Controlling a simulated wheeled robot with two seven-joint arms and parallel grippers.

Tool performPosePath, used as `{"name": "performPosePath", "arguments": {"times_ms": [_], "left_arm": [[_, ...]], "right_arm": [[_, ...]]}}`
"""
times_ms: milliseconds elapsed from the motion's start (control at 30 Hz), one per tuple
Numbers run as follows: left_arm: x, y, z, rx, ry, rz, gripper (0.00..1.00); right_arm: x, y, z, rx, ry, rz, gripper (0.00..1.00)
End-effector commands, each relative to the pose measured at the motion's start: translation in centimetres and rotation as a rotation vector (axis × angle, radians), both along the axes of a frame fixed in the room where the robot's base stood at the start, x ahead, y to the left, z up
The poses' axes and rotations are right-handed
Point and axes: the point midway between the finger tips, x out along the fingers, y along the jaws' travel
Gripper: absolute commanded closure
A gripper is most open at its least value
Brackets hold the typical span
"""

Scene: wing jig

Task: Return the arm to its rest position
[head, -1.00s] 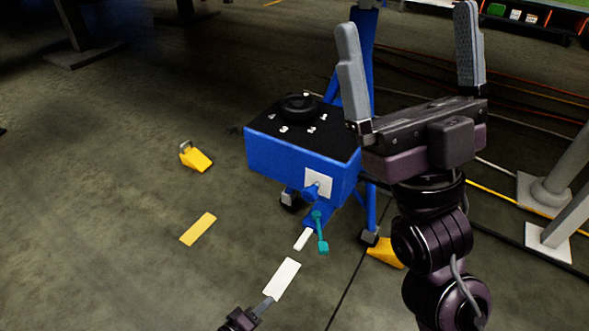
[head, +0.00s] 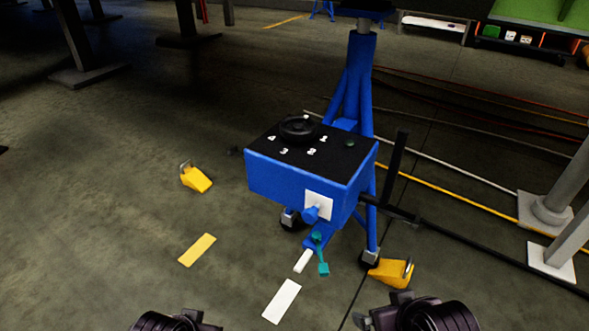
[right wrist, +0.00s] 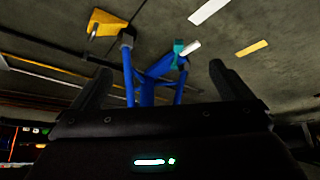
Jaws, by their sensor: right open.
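My right arm (head: 430,313) is low at the bottom right edge of the head view, with only a dark rounded part showing. My right gripper (right wrist: 160,80) is seen in the right wrist view, its two dark fingers wide apart with nothing between them. My left arm (head: 172,320) shows as a dark part at the bottom edge of the head view; its fingers are out of sight. The blue stand (head: 290,178) is in front of me, clear of both arms. It has a black top with a round black knob (head: 298,128) and numbers 1 to 4.
A teal lever (head: 320,255) hangs at the stand's front. Yellow chocks (head: 197,178) lie left and right of the stand. A black bar (head: 397,165) stands at its right. Grey posts (head: 553,205) stand far right. Cables cross the floor behind.

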Motion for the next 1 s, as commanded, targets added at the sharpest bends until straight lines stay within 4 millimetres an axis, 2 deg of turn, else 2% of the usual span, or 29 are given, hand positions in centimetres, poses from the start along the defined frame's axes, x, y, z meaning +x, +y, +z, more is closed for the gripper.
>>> {"name": "performPosePath", "arguments": {"times_ms": [233, 333, 733, 1000], "left_arm": [[-3.7, 0.9, 3.5, 0.038, 0.102, -0.036, 1.00], [-3.2, 0.9, 3.5, 0.041, 0.113, -0.038, 1.00], [-1.8, 0.6, 1.5, 0.041, 0.142, -0.041, 1.00], [-2.5, 0.6, -0.5, 0.043, 0.183, -0.049, 1.00]], "right_arm": [[-5.3, -1.7, -3.4, -0.050, 0.258, -0.028, 0.01], [-4.7, -1.6, -3.1, -0.051, 0.262, -0.027, 0.01], [-3.4, -1.3, -5.0, -0.051, 0.290, -0.022, 0.01], [-4.1, -1.3, -7.0, -0.056, 0.330, -0.014, 0.01]]}}
